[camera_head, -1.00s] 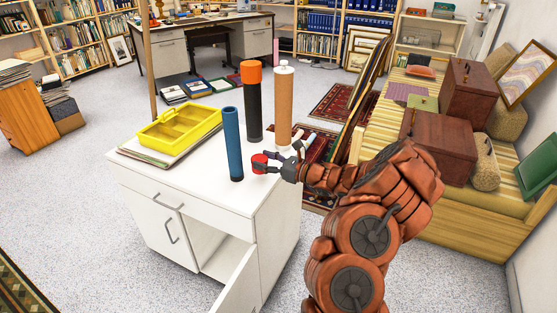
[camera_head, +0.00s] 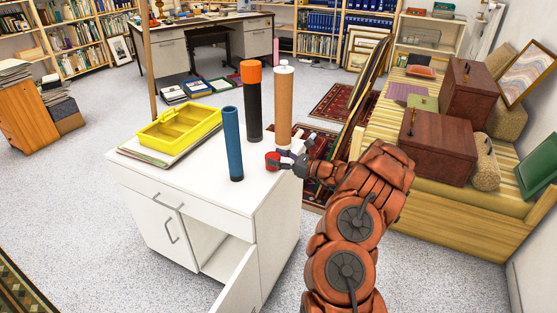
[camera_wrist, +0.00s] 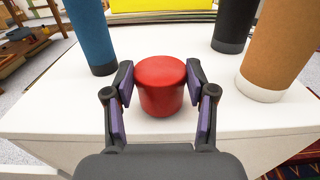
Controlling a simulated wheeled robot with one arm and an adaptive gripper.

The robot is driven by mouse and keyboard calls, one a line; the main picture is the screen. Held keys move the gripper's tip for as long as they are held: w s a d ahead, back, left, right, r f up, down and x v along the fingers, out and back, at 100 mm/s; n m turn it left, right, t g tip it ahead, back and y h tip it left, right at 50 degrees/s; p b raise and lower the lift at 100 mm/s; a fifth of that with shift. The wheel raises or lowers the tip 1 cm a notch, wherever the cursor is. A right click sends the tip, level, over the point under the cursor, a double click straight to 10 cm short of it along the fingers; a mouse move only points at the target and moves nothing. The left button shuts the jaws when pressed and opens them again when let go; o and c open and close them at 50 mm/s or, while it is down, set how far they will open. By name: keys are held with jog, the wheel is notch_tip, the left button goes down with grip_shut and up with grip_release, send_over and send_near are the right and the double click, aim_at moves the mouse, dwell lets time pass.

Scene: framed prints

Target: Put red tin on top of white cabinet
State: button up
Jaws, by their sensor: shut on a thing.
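The red tin (camera_wrist: 161,86) is a short red cylinder, upright between the two fingers of my gripper (camera_wrist: 161,98) in the wrist view. My gripper is shut on it. In the head view the red tin (camera_head: 271,161) and my gripper (camera_head: 279,162) are at the right part of the white cabinet (camera_head: 215,184). The tin is over the cabinet top, close to its surface; I cannot tell whether it touches.
On the cabinet stand a blue cylinder (camera_head: 232,145), a black cylinder with orange cap (camera_head: 252,105) and a tan cylinder (camera_head: 283,108), close around the tin. A yellow tray (camera_head: 160,137) lies at the left. The front of the cabinet top is clear.

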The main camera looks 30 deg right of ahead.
jog(key=shift+f, duration=0.2)
jog(key=shift+f, duration=0.15)
jog(key=o, duration=1.3)
